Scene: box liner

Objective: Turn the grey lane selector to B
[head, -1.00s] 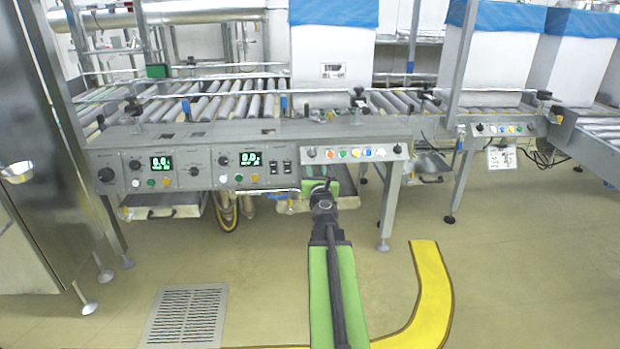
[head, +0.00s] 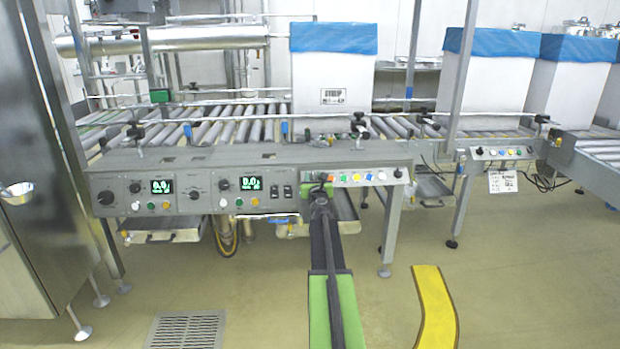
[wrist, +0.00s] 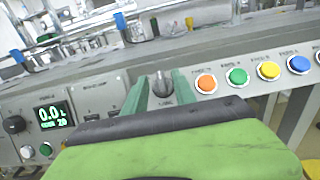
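The grey selector knob (wrist: 161,84) shows in the wrist view on the sloping panel, left of an orange button (wrist: 206,83). My gripper (wrist: 160,90) is open, with one green finger on each side of the knob. I see no clear contact between fingers and knob. The knob's pointer direction and its lane letters are too small or covered to read. In the head view my gripper (head: 318,188) is at the left end of the button row and largely covers the selector there.
Green, yellow and blue buttons (wrist: 298,64) run right of the orange one. A display panel (head: 185,190) with dials and switches lies to the left. Behind are the roller conveyor (head: 230,128) and a white box with blue liner (head: 333,80).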

